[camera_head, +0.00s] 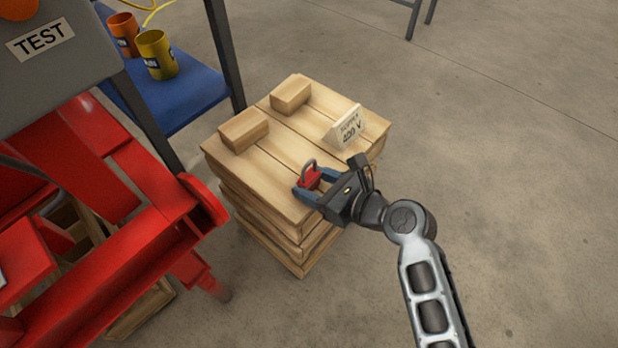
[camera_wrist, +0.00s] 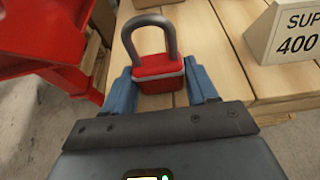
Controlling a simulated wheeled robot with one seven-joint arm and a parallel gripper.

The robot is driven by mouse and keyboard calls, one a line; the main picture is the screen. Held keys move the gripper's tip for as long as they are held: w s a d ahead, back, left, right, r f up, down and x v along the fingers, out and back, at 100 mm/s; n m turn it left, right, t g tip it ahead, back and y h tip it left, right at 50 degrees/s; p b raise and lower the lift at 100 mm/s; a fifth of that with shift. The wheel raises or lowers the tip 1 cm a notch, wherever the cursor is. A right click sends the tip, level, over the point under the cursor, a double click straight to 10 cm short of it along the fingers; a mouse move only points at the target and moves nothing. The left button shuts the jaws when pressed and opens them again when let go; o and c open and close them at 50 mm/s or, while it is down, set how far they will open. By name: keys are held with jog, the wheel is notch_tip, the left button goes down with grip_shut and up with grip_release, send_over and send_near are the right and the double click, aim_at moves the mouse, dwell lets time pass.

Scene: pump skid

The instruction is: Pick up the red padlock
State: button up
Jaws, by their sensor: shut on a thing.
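The red padlock (camera_head: 312,178) has a grey shackle and is at the near edge of the top of the wooden crate stack (camera_head: 262,197). My gripper (camera_head: 308,187) has its blue fingers on either side of the padlock body and is shut on it. In the wrist view the padlock (camera_wrist: 158,72) is between the two blue fingers, shackle pointing away from my gripper. I cannot tell whether the padlock touches the wood or is slightly above it.
Two wooden blocks (camera_head: 244,130) and (camera_head: 290,94), and a sign reading "SUPPLY 400 V" (camera_head: 347,127), are on the stack. A red metal frame (camera_head: 120,215) stands to the left. A blue shelf (camera_head: 190,97) holds orange and yellow cans (camera_head: 156,55). The floor at right is clear.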

jog(key=c, duration=0.3)
jog(key=shift+c, duration=0.2)
jog(key=shift+r, duration=0.1)
jog(key=shift+r+p, duration=0.5)
jog(key=shift+r, duration=0.15)
notch_tip(320, 180, up, 3)
jog(key=shift+f+p, duration=0.1)
jog(key=shift+p, duration=0.7)
jog(key=s+d+r+p, duration=0.3)
jog(key=d+r, duration=0.3)
jog(key=d, duration=0.5)
jog(key=shift+d+r+p, duration=0.15)
jog(key=shift+r+p, duration=0.15)
jog(key=shift+r, duration=0.05)
